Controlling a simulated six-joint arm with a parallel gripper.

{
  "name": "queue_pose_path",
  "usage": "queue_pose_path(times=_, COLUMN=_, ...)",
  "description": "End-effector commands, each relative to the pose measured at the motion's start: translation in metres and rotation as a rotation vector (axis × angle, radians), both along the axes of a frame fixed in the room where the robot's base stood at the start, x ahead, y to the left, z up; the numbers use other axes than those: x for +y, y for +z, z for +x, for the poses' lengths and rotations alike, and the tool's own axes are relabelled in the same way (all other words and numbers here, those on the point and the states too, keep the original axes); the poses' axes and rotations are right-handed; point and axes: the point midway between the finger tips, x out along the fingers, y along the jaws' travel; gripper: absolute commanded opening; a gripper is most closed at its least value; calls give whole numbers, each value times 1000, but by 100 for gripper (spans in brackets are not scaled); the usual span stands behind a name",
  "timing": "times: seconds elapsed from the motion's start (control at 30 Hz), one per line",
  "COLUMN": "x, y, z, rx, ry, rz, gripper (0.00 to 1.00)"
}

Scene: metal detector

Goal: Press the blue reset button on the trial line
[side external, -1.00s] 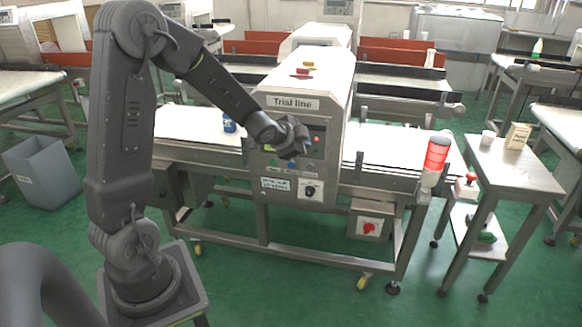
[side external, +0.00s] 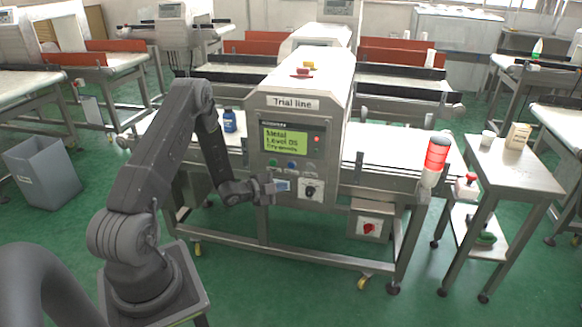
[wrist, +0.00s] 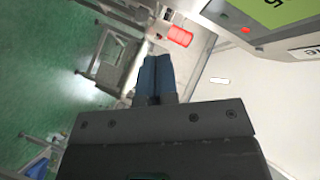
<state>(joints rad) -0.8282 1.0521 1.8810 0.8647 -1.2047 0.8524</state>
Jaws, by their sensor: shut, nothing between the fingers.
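The trial line detector (side external: 340,75) stands in the middle of the side view, with its name plate on top. Its front panel has a lit green screen (side external: 285,140) reading Metal, Level 05. Below the screen is a row of small buttons, with a green button (side external: 273,162) at left and the blue button (side external: 291,164) beside it. My gripper (side external: 281,186) is low in front of the panel, below the buttons and over part of a label. In the wrist view its blue fingers (wrist: 153,78) are together and empty. The blue button cannot be made out there.
A black knob (side external: 311,190) is right of my gripper. A blue bottle (side external: 229,121) stands on the left belt. A red beacon (side external: 436,153) is at the right end, also visible in the wrist view (wrist: 180,36). A side table (side external: 500,165) holds a cup and box.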

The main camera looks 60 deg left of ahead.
Motion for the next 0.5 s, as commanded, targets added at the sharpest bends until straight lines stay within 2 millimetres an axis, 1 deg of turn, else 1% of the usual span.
queue_pose_path(times=0.33, x=2, y=0, z=2, rx=1, ry=1, rz=-1, gripper=0)
queue_pose_path(times=0.5, x=12, y=0, z=13, rx=0, ry=1, rz=1, gripper=0)
